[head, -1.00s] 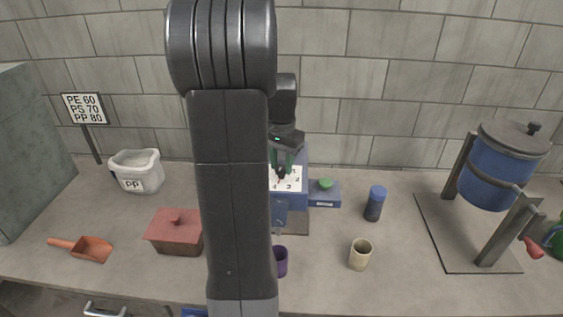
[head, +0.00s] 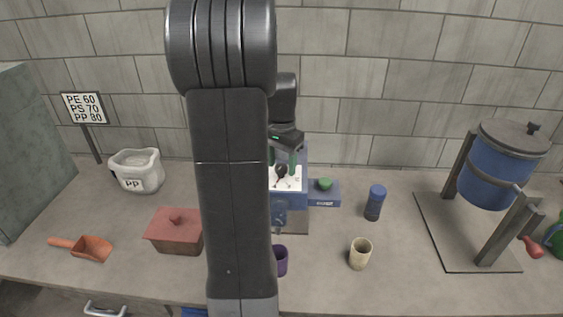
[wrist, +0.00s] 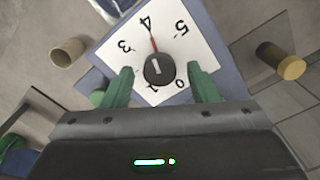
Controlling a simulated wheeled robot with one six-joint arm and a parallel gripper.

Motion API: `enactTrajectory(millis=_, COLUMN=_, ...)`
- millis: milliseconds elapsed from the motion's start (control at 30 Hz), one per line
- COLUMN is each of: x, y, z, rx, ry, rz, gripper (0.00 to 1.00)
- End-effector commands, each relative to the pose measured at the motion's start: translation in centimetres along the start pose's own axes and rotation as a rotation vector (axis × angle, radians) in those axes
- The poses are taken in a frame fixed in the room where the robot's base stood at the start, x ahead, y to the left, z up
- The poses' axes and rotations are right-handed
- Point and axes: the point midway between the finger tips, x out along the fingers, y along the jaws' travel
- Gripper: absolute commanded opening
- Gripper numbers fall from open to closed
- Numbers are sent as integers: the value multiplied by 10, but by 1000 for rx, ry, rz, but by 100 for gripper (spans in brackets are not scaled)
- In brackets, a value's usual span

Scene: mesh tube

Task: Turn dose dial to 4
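The dose dial is a white square face (wrist: 190,47) with black numbers on a blue machine (head: 280,200). In the head view the knob (head: 281,170) shows between my fingers, partly beside my arm. My gripper (wrist: 160,75) is open, with one green finger on each side of the knob and a visible gap to it on both sides. My arm hides the left part of the machine in the head view.
A blue base with a green button (head: 325,184) adjoins the machine. A blue-capped jar (head: 375,203), a beige cup (head: 360,254) and a purple cup (head: 281,260) stand near it. A red lidded box (head: 174,232) is left, a blue drum (head: 497,165) right.

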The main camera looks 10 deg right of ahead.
Motion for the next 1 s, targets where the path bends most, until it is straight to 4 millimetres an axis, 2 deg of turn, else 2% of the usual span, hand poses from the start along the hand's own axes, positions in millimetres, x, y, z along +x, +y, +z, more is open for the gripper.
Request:
enactTrajectory(millis=200, x=-1, y=0, z=0, rx=0, ry=-1, rz=0, gripper=54)
enactTrajectory(millis=333, x=-13, y=0, z=0, rx=0, ry=1, rz=-1, gripper=54)
enactTrajectory(millis=800, x=-112, y=0, z=0, rx=0, ry=2, rz=-2, gripper=54)
enactTrajectory(millis=1000, x=-134, y=0, z=0, rx=0, ry=0, rz=-1, gripper=54)
